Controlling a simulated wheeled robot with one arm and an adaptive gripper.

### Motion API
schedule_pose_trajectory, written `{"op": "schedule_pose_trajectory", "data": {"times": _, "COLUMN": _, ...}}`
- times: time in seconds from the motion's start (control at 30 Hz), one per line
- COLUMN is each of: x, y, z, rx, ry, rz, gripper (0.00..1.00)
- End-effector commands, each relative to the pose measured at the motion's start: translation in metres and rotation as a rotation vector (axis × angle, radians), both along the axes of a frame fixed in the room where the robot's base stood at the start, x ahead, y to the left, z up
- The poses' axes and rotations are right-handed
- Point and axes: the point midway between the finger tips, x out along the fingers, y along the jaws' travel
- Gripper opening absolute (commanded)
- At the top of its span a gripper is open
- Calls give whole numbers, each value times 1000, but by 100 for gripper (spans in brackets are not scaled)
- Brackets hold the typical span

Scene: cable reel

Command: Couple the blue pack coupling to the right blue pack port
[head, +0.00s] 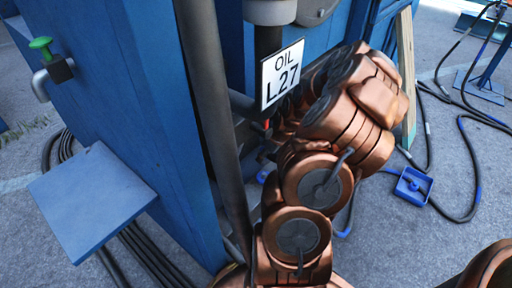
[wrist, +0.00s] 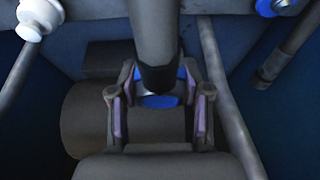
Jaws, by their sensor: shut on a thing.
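In the wrist view my gripper (wrist: 160,106) has its two fingers on either side of a blue coupling (wrist: 158,102), and it is shut on it. A thick dark grey tube with a black end sleeve comes down from the top and covers much of the coupling. A blue ring-like fitting (wrist: 266,7) with metal parts shows at the top right edge, apart from the gripper; I cannot tell whether it is a pack port. In the head view my copper arm and the OIL L27 sign hide the gripper and coupling.
The sign (head: 282,75) hangs close to my arm. A grey pole (head: 207,100) and a blue cabinet (head: 120,90) stand left. A white knob (wrist: 40,15) and thin pipes flank the gripper. Cables and a small blue tray (head: 412,186) lie on the floor right.

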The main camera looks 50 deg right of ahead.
Motion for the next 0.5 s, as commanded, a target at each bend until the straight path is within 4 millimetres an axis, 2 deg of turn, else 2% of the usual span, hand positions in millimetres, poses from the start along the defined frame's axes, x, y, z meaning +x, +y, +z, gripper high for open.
{"op": "schedule_pose_trajectory", "data": {"times": 0.27, "x": -1, "y": 0, "z": -12, "rx": 1, "ry": 1, "rz": -1, "gripper": 6}}
{"op": "schedule_pose_trajectory", "data": {"times": 0.5, "x": -1, "y": 0, "z": -34, "rx": 4, "ry": 4, "rz": 0, "gripper": 6}}
